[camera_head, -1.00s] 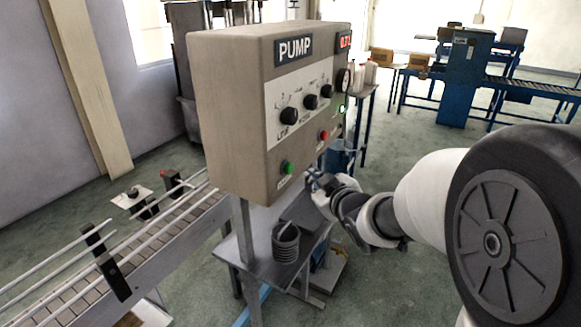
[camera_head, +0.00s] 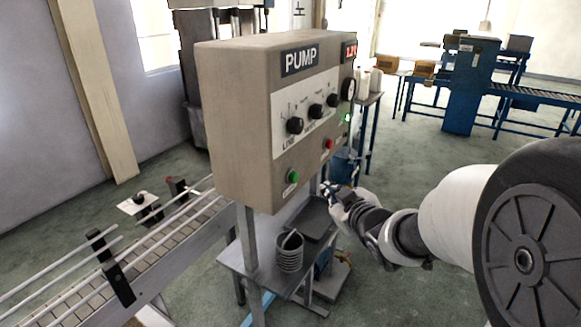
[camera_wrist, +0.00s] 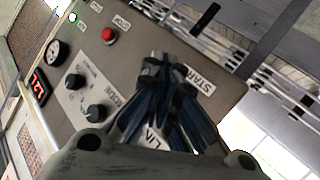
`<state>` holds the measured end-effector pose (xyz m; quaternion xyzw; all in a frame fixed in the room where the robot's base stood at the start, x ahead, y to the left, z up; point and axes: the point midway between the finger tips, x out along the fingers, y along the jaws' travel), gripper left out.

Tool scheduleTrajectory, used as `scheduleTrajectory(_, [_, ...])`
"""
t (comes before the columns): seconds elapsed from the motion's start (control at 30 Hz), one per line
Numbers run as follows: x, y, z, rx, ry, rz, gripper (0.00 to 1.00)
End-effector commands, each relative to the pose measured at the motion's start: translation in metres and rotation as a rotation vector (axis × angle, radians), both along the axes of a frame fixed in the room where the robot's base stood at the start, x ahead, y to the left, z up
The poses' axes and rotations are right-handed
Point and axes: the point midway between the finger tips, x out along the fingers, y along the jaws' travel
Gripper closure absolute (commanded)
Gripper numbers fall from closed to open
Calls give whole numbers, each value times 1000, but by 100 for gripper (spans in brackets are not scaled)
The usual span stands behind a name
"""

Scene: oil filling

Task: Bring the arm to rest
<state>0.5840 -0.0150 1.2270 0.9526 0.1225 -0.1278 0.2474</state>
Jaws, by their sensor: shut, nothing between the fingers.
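My gripper (camera_head: 329,190) is in front of the lower right side of the grey pump control box (camera_head: 232,130), apart from it as far as I can tell. In the wrist view my gripper (camera_wrist: 168,62) has its dark fingers together and empty, pointing at the panel. They cover part of the panel near the START label (camera_wrist: 194,80), and the start button is hidden there. The red stop button (camera_wrist: 109,36) shows beside them. In the head view the green button (camera_head: 292,176) and the red button (camera_head: 327,144) are uncovered.
A small table (camera_head: 236,262) under the box holds a grey ribbed cup (camera_head: 289,253) and a dark tray (camera_head: 316,217). A conveyor (camera_head: 150,262) runs at the left. Blue conveyor equipment (camera_head: 470,90) stands far back. Green floor (camera_head: 420,160) is open behind my arm.

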Motion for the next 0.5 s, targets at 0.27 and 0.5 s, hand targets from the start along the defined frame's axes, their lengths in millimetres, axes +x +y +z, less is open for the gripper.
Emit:
scheduleTrajectory(0.27, [-71, -26, 20, 21, 201, -234, 100])
scheduleTrajectory(0.5, [-209, -23, 6, 160, 537, -448, 100])
